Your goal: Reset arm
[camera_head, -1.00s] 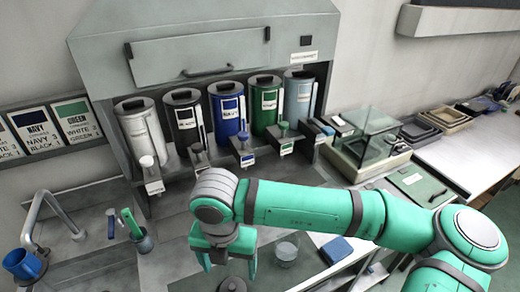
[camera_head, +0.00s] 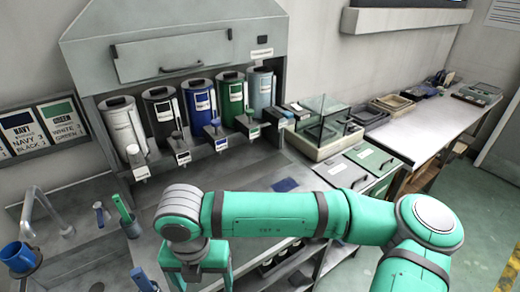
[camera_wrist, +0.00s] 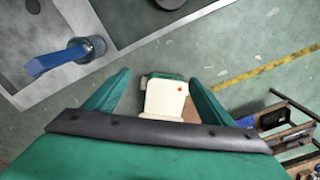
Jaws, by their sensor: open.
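My gripper (camera_head: 198,280) hangs below the wrist joint at the lower edge of the head view, at the near side of the counter. In the wrist view its two green fingers (camera_wrist: 158,85) stand wide apart with nothing held between them. Green floor and a cream-coloured block (camera_wrist: 165,98) with a red dot show beyond the fingers; I cannot tell what the block is. My green arm reaches across from the right in the head view and hides part of the counter.
A blue-handled tool in a grey cup (camera_wrist: 90,46) is left of the fingers. Labelled canisters (camera_head: 200,105) line the dispenser cabinet (camera_head: 175,45). A blue cup (camera_head: 18,258) stands at left. A glass-sided box (camera_head: 325,130) is at right. Open floor (camera_head: 480,180) lies far right.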

